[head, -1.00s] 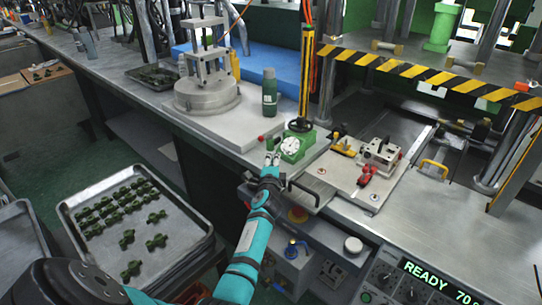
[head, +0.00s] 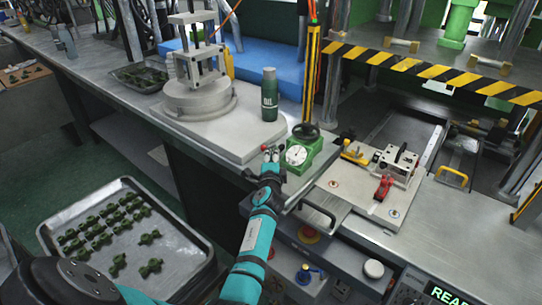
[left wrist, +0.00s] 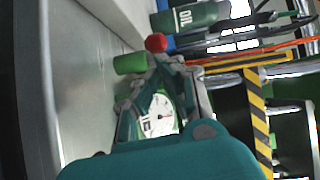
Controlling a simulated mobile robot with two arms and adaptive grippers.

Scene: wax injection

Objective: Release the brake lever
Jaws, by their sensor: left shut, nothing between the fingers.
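A small red knob (head: 264,148), which looks like the end of a lever, stands at the bench edge left of a green unit (head: 304,150) with a white dial (head: 296,155) and a black handwheel. The knob (left wrist: 155,42) also shows in the left wrist view, beside a green cylinder (left wrist: 130,63). My left gripper (head: 270,155) is shut and empty, right by the knob and left of the dial. In the left wrist view its fingers (left wrist: 150,82) lie close to the knob and green cylinder; I cannot tell whether they touch. The lever's shaft is hidden. My right gripper is not in view.
A green bottle (head: 269,95) stands behind the knob, near a round metal fixture (head: 200,98). A plate with a red toggle clamp (head: 384,187) is on the right, below a press with striped edging (head: 430,72). A tray (head: 190,245) of green parts is lower left.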

